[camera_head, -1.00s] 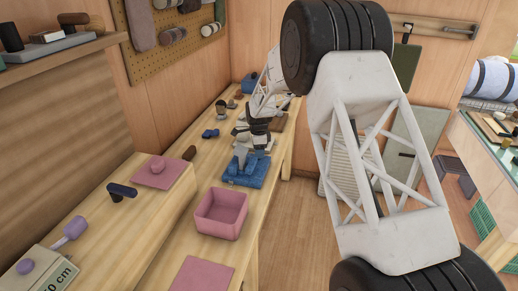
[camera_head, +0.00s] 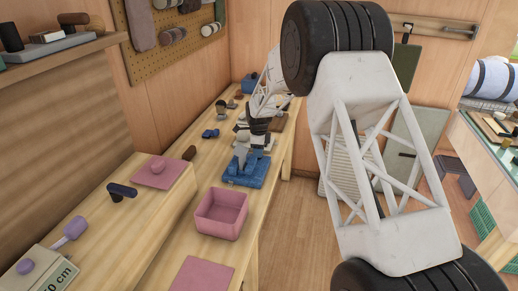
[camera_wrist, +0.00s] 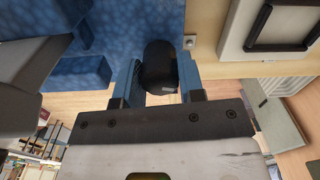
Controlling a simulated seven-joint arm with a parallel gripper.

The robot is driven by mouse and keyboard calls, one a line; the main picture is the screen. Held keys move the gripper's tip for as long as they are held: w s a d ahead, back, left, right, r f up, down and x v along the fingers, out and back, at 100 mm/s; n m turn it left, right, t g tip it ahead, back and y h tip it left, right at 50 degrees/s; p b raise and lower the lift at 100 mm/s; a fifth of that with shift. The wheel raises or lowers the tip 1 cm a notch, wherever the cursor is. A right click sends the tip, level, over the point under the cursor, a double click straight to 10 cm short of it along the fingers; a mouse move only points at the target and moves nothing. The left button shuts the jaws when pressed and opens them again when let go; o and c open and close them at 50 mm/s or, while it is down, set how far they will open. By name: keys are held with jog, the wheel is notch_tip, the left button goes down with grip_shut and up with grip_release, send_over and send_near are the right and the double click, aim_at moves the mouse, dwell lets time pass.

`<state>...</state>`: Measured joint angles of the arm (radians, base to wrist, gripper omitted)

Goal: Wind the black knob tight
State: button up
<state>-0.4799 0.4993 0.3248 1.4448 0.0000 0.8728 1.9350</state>
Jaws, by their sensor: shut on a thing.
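The black knob (camera_wrist: 159,68) sits at the edge of a blue fixture (camera_wrist: 135,22) in the wrist view. My gripper (camera_wrist: 160,84) has its two blue-lined fingers on either side of the knob and is shut on it. In the head view the blue fixture (camera_head: 246,172) stands on the wooden bench, with my gripper (camera_head: 258,140) at its far side. The knob is hidden there behind the fixture and the gripper. How tight the knob is cannot be seen.
A pink open box (camera_head: 222,213) stands on the bench in front of the blue fixture. A small dark blue object (camera_head: 210,133) lies to its left. A framed pale panel (camera_wrist: 272,30) is right of the knob in the wrist view.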

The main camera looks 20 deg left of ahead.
jog(key=m, duration=0.4)
jog(key=shift+m, duration=0.5)
jog(key=shift+f+m, duration=0.1)
jog(key=shift+m, duration=1.9)
jog(key=o, duration=0.9)
jog(key=shift+n, duration=0.3)
jog(key=n, duration=0.5)
